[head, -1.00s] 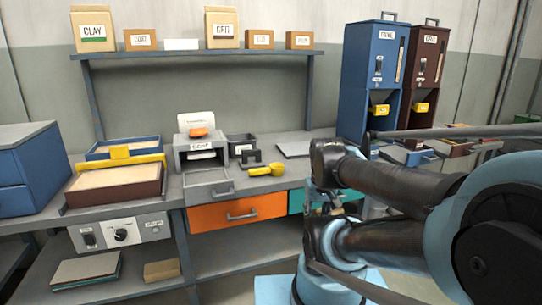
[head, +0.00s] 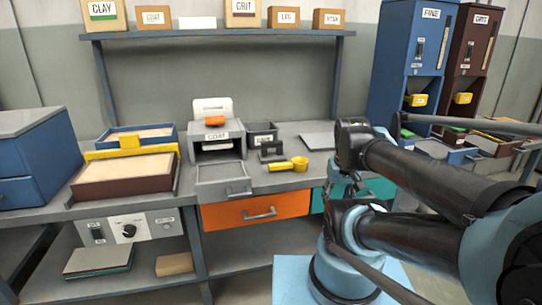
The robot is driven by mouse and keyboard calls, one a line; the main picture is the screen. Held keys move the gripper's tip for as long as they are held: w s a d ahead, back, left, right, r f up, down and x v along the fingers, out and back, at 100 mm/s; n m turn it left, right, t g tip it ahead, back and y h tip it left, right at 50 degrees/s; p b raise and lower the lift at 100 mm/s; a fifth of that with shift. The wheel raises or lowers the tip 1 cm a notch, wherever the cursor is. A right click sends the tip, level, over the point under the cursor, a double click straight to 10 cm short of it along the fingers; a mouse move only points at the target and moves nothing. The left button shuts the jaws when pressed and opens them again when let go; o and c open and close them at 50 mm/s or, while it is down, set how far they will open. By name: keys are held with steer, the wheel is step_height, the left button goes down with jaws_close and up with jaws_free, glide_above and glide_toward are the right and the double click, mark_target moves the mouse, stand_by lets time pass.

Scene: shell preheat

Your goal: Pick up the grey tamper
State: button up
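A dark grey piece with a raised handle-like shape (head: 271,151), which looks like the tamper, stands on the workbench (head: 285,184). It is just behind a yellow scoop (head: 289,165) and in front of a small dark bin (head: 262,133). My dark, folded arm is at the right, apart from the piece. I cannot make out the gripper's fingertips among the arm links, or whether they hold anything.
A grey press-like unit (head: 217,142) stands left of the piece. Further left are a brown-sided tray (head: 126,190) and a blue cabinet (head: 38,158). A flat grey plate (head: 318,141) lies to the right. Blue (head: 411,55) and dark red (head: 474,58) dispensers stand at the back right.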

steer(key=w+a+r+n+g, duration=0.1)
steer(key=w+a+r+n, duration=0.4)
steer(key=w, duration=0.3)
steer(key=w+a+r+n+y, duration=0.1)
steer(key=w+a+r+n, duration=0.2)
steer(key=w+r+n, duration=0.35)
steer(key=w+a+r+n+g, duration=0.1)
steer(key=w+a+r+n, duration=0.3)
steer(key=w+r, duration=0.5)
steer(key=n, duration=0.5)
glide_above(272, 146)
steer(key=w, duration=0.2)
steer(key=shift+g+y, duration=0.3)
steer(key=shift+y, duration=0.1)
steer(key=f, duration=1)
steer(key=shift+d+f, duration=0.2)
steer(key=shift+d, duration=0.1)
steer(key=shift+s+a+f, duration=0.1)
steer(key=shift+f, duration=0.95)
steer(key=shift+s+a+f, duration=0.15)
steer(key=shift+f, duration=0.85)
steer(key=shift+s+a+f, duration=0.1)
steer(key=shift+f, duration=0.95)
jaws_close()
